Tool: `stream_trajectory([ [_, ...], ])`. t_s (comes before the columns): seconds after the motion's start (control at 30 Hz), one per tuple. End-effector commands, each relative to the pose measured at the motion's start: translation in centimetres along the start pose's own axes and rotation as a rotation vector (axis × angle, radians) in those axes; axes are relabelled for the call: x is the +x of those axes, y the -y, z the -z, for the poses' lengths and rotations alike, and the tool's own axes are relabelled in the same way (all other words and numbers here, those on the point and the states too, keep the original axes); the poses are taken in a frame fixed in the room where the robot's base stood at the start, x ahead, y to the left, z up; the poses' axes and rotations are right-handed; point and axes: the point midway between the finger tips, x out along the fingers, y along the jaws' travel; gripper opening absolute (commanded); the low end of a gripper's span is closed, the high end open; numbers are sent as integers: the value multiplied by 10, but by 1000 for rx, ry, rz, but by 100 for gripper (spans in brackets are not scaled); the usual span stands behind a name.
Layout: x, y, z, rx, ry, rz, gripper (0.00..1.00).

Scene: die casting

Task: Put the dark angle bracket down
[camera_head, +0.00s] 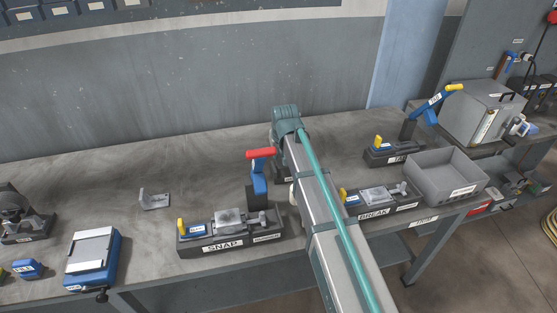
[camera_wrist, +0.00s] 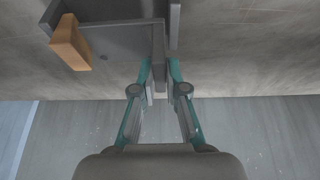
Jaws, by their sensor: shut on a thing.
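My gripper (camera_wrist: 160,80) reaches up from the bottom of the wrist view with its two teal fingers close together. It is shut on the dark angle bracket (camera_wrist: 128,44), gripping an upright flange between the fingertips. The bracket's flat plate with a small hole spreads to the left of the fingers. I cannot tell whether the bracket touches the surface below. In the head view my arm hides both the gripper and the dark bracket. A lighter grey angle bracket (camera_head: 154,202) lies apart on the bench at the left.
An orange-brown block (camera_wrist: 70,42) sits beside the bracket's plate. The SNAP fixture (camera_head: 222,246) stands left of my arm and the BREAK fixture (camera_head: 374,213) right of it. A grey bin (camera_head: 447,178) stands at the right. Bench behind the SNAP fixture (camera_head: 190,165) is clear.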

Motion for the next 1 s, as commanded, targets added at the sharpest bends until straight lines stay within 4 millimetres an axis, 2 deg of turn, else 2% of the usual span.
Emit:
stream_trajectory([
  [0.17, 7, 0, -3, 0, -2, 0, 0],
  [0.43, 34, 0, -14, 0, -1, 0, 0],
  [0.83, 39, 0, -16, 0, -3, 0, 0],
  [0.87, 38, 0, -16, 0, -1, 0, 17],
  [1.0, 38, 0, -16, 0, -1, 0, 37],
])
